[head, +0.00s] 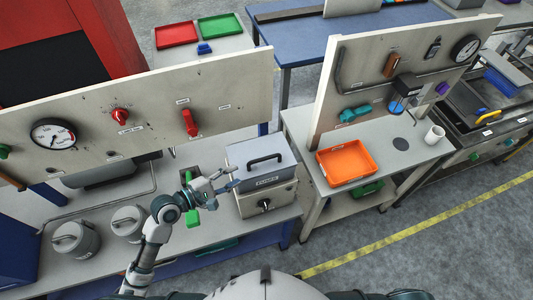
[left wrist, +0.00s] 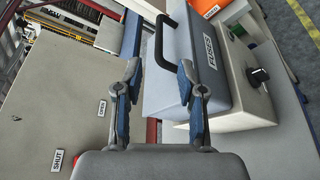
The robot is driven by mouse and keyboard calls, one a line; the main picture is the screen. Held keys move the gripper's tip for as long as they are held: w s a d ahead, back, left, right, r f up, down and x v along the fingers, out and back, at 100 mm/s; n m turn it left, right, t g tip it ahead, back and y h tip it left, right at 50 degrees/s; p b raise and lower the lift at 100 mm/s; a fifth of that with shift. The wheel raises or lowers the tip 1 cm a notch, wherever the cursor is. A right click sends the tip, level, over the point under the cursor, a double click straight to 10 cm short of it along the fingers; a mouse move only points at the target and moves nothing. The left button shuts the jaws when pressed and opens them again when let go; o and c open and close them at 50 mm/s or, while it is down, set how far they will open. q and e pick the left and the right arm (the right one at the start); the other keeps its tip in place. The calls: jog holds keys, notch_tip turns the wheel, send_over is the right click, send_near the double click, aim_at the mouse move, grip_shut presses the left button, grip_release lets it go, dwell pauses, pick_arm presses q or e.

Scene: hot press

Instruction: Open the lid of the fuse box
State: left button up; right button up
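The fuse box (head: 266,200) stands on the grey workbench in the head view, with a grey-blue lid (head: 257,155) marked FUSES and a black handle on top. The lid is down. My left gripper (head: 234,179) is at the left side of the box, pointing toward the lid. In the left wrist view the fingers of the left gripper (left wrist: 158,78) are spread apart, with nothing between them at the tips. The lid (left wrist: 192,60) and its black handle (left wrist: 160,42) lie just ahead, and the right finger overlaps the lid's side. My right gripper is not in view.
A green block or handle (head: 192,218) is on the bench left of the box. Two lidded grey pots (head: 75,238) stand further left. An upright panel with a gauge (head: 54,134) and red knobs rises behind. An orange tray (head: 346,163) is on the bench to the right.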

aim_at(267, 157)
pick_arm(q)
jog(key=x, duration=0.6)
jog(key=p+x, duration=0.1)
jog(key=x, duration=0.5)
jog(key=shift+w+d+f, duration=0.1)
jog(key=shift+w+f, duration=0.05)
jog(key=shift+w, duration=0.3)
jog(key=shift+x, duration=0.85)
jog(key=shift+s, duration=0.15)
grip_shut()
